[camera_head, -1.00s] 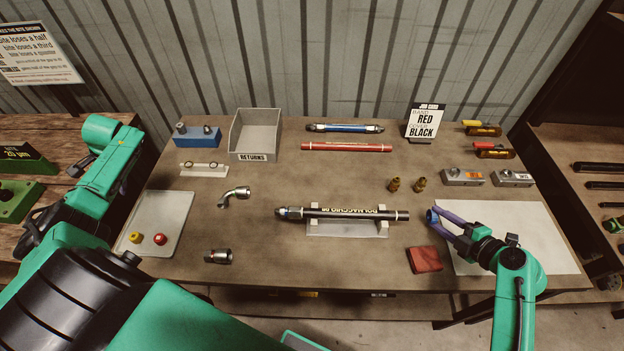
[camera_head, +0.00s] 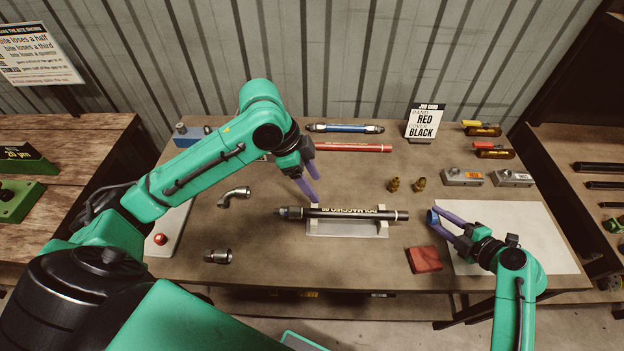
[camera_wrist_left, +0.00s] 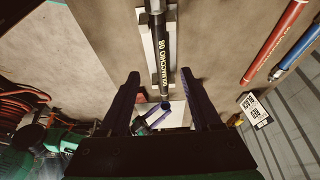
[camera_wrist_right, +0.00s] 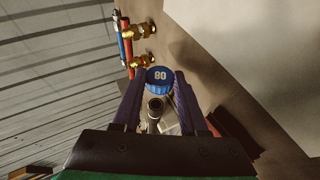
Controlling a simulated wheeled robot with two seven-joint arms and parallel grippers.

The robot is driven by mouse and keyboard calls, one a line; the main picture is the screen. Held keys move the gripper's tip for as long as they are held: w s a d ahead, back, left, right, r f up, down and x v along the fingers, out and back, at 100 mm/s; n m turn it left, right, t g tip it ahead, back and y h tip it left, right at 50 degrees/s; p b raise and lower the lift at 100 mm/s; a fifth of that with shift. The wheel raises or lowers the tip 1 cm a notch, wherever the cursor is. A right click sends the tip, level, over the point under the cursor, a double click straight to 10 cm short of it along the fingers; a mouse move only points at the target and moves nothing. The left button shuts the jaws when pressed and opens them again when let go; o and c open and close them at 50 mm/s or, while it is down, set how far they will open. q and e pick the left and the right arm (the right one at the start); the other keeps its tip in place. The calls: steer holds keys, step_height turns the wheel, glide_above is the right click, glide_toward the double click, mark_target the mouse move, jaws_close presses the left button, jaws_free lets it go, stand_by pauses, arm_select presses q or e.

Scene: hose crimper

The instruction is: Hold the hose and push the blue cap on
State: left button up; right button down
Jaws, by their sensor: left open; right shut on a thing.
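The black hose (camera_head: 345,213) lies level in a white cradle (camera_head: 347,231) at mid-table, with a metal fitting at its left end. My left gripper (camera_head: 311,190) is open above the left part of the hose. In the left wrist view the hose (camera_wrist_left: 159,45) runs between the spread fingers (camera_wrist_left: 162,78), not gripped. My right gripper (camera_head: 435,218) is shut on the blue cap (camera_head: 432,217), a short gap right of the hose's right end. In the right wrist view the cap (camera_wrist_right: 159,77), marked 80, sits between the fingertips, with the hose end (camera_wrist_right: 156,106) beyond.
A red block (camera_head: 424,260) and a white mat (camera_head: 535,236) lie near my right gripper. Two brass fittings (camera_head: 420,184), a red hose (camera_head: 355,147) and a blue hose (camera_head: 345,128) lie behind. An elbow fitting (camera_head: 233,196) and a metal fitting (camera_head: 218,256) lie left.

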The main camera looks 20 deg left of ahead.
mark_target(332, 211)
arm_select(q)
steer(key=x, duration=1.2)
steer(key=shift+r, duration=0.1)
jaws_close()
stand_by(1.6)
